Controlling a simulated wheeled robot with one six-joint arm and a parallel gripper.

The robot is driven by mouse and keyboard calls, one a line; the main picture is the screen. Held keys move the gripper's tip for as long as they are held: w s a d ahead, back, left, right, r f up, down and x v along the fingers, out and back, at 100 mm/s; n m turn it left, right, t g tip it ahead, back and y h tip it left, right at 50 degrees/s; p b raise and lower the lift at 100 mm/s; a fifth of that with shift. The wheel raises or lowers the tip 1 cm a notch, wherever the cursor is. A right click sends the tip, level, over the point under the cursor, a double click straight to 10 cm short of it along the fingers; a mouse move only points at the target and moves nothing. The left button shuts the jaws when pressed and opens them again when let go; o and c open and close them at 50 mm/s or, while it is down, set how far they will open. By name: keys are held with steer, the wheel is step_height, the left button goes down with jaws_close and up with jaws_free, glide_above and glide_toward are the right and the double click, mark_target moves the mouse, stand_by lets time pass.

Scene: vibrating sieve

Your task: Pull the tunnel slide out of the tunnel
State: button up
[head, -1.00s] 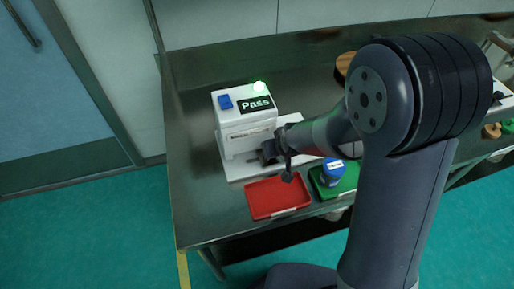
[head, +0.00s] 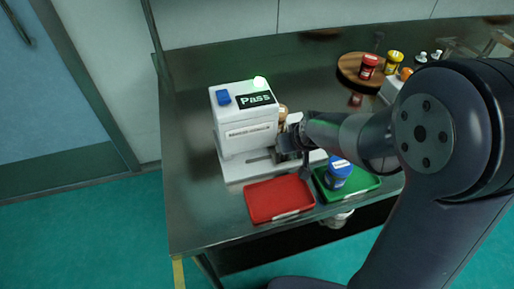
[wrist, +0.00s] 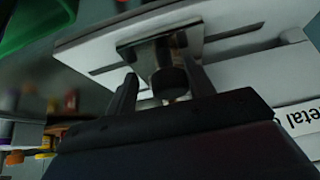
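The tunnel is the white box (head: 245,132) with a "Pass" screen, at the left of the bench. Its pale slide base (head: 236,170) reaches out to the right; in the wrist view the grooved plate (wrist: 95,55) shows. A metal bracket (wrist: 135,52) with a dark round knob (wrist: 170,82) sits on it. My gripper (head: 288,152) is low beside the tunnel's right side. In the wrist view its fingers (wrist: 160,88) stand apart on either side of the knob. The right finger looks against it; a gap shows at the left. A gold-brown item (head: 283,114) shows beside the tunnel's right side, partly hidden.
A red tray (head: 262,205) lies in front of the tunnel. A green tray (head: 362,187) with a blue jar (head: 338,171) is close to my gripper. A round wooden board (head: 347,66) with red and yellow jars stands at the back.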

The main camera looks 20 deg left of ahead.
steer(key=shift+w+d+b, duration=0.5)
steer(key=shift+d+b, duration=0.15)
steer(key=shift+d, duration=0.15)
steer(key=shift+w+d+b, duration=0.55)
steer(key=shift+d+b, duration=0.05)
steer(key=shift+d, duration=0.25)
steer(key=shift+w+d+b, duration=0.5)
steer(key=shift+d+b, duration=0.15)
steer(key=shift+d, duration=0.15)
steer(key=shift+o, duration=0.2)
steer(key=o, duration=1)
steer(key=shift+o, duration=0.2)
steer(key=p+v, duration=0.4)
steer(key=v, duration=0.5)
steer(key=shift+f, duration=0.15)
steer(key=b+x, duration=0.3)
steer(key=x, duration=0.4)
steer(key=shift+f, duration=0.15)
steer(key=shift+b+x, duration=0.45)
steer(key=shift+x, duration=0.35)
